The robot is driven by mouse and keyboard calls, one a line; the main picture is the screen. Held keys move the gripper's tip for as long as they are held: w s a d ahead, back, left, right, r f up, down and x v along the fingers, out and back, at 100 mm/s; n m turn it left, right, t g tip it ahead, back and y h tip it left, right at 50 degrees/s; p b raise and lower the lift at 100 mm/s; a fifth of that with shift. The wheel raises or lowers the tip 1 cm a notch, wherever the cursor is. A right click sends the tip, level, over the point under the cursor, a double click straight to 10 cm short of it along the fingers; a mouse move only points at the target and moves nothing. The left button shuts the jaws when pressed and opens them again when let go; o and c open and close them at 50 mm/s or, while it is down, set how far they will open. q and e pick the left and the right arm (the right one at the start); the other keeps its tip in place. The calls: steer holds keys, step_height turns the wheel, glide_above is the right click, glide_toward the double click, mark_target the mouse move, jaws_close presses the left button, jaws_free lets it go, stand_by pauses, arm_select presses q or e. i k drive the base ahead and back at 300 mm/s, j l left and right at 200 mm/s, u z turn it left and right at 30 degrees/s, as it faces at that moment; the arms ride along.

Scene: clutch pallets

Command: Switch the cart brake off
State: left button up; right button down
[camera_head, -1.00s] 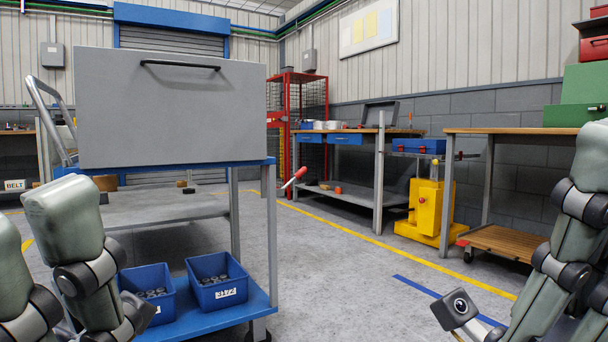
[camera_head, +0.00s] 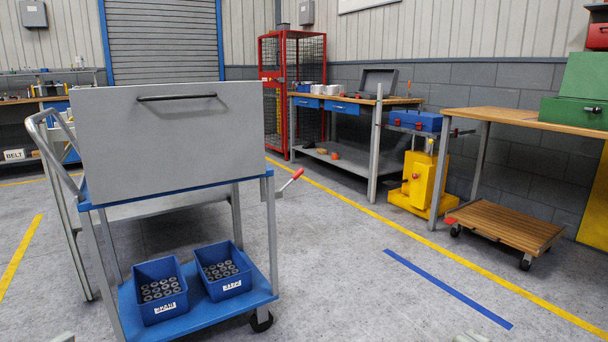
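The cart (camera_head: 272,223) stands at the left, with a blue frame, grey legs and a large grey drawer or box (camera_head: 172,142) with a black handle on top. A lever with a red grip (camera_head: 297,174) sticks out from the cart's right side, just under the top level, and slants up to the right. Where the lever joins the cart is partly hidden by the front right leg. Neither gripper shows; only small pale grey bits, apparently of my arms, appear at the bottom edge. Nothing of mine touches the lever.
Two blue bins (camera_head: 161,288) (camera_head: 224,270) of round parts sit on the cart's lower shelf. A wooden dolly (camera_head: 506,224), a yellow machine (camera_head: 420,183) and workbenches (camera_head: 350,101) line the right wall. The floor right of the cart is clear, marked with a blue line (camera_head: 446,287).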

mark_target(300, 171)
steer(key=u, duration=0.5)
steer(key=i+l+u, duration=0.4)
steer(key=l, duration=0.2)
steer(key=i+l+u, duration=0.2)
steer(key=l, duration=0.2)
steer(key=i+l+u, duration=0.2)
steer(key=l, duration=0.2)
steer(key=i+l+u, duration=0.15)
steer(key=l, duration=0.25)
steer(key=i+l, duration=0.15)
steer(key=l, duration=0.25)
steer(key=i+l, duration=0.1)
steer(key=l, duration=0.3)
steer(key=i+l, duration=0.15)
steer(key=l, duration=0.25)
steer(key=i+l, duration=0.15)
steer(key=l, duration=0.25)
steer(key=i+l+u, duration=0.1)
steer(key=l, duration=0.3)
